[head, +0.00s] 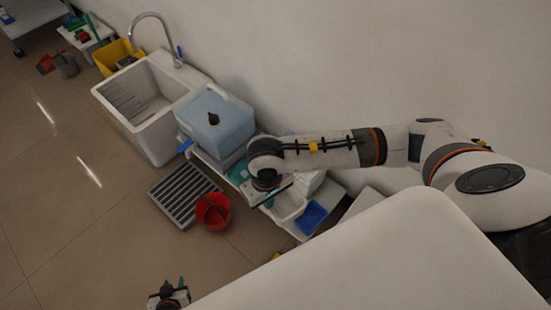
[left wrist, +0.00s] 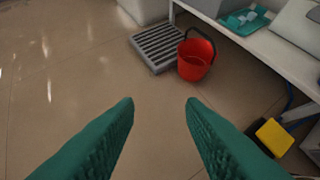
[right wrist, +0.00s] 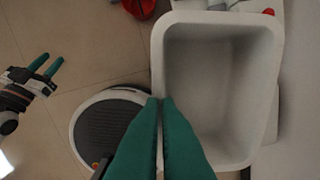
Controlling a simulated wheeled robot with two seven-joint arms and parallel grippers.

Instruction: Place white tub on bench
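The white tub (right wrist: 222,90) fills much of the right wrist view, open side up and empty. In the head view part of it (head: 290,205) shows beside my right gripper (head: 268,190). In the right wrist view my right gripper (right wrist: 161,100) is shut on the tub's left rim; the fingers cover the grip point. The white bench (left wrist: 262,42) runs along the wall. The tub is at its near end, but I cannot tell whether it rests on the bench. My left gripper (left wrist: 160,103) is open and empty over the floor; the head view shows it at the bottom (head: 170,292).
A red bucket (head: 213,211) and a grey slatted grate (head: 184,194) stand on the floor before the bench. A blue tray (head: 311,217) lies beside the tub. A pale blue container (head: 217,120) and a white sink (head: 145,100) stand further left.

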